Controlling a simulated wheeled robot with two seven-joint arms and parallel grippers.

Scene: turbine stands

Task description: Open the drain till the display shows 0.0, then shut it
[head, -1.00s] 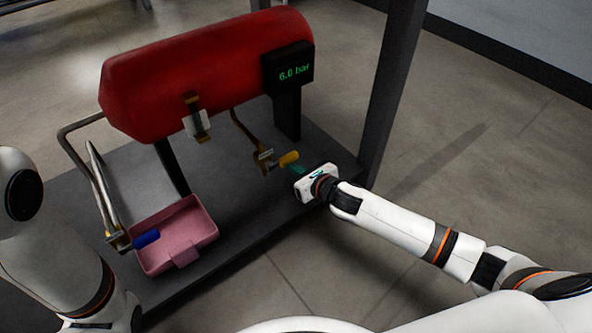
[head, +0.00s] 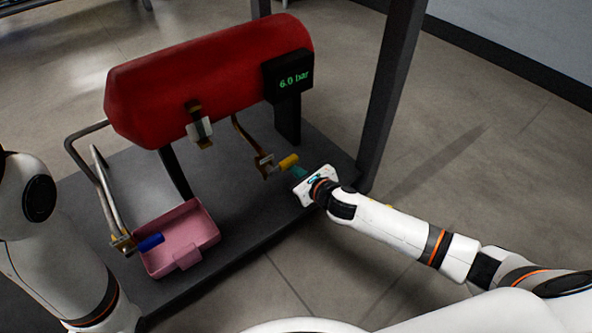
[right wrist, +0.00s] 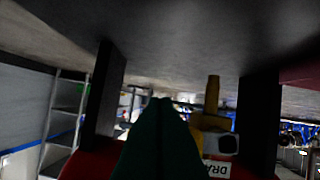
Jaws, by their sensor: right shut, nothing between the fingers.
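The red tank (head: 205,75) carries a black display (head: 289,76) that reads 6.0 bar in green. A brass valve (head: 264,163) with a yellow handle (head: 288,161) sits below the tank on a thin pipe. In the right wrist view, a yellow part (right wrist: 212,120) stands right of the fingers, above a white label (right wrist: 216,169) partly reading "DRA". My right gripper (head: 299,172) is shut and empty, its green fingertips close to the yellow handle's end. Whether they touch it is unclear. The shut fingers (right wrist: 161,125) show in the right wrist view. My left gripper is out of view.
A blue-handled valve (head: 150,242) ends a bent pipe at the left, over a pink tray (head: 180,225). The dark platform (head: 255,210) has bare space between tray and right gripper. A dark upright post (head: 391,90) stands beyond the right gripper.

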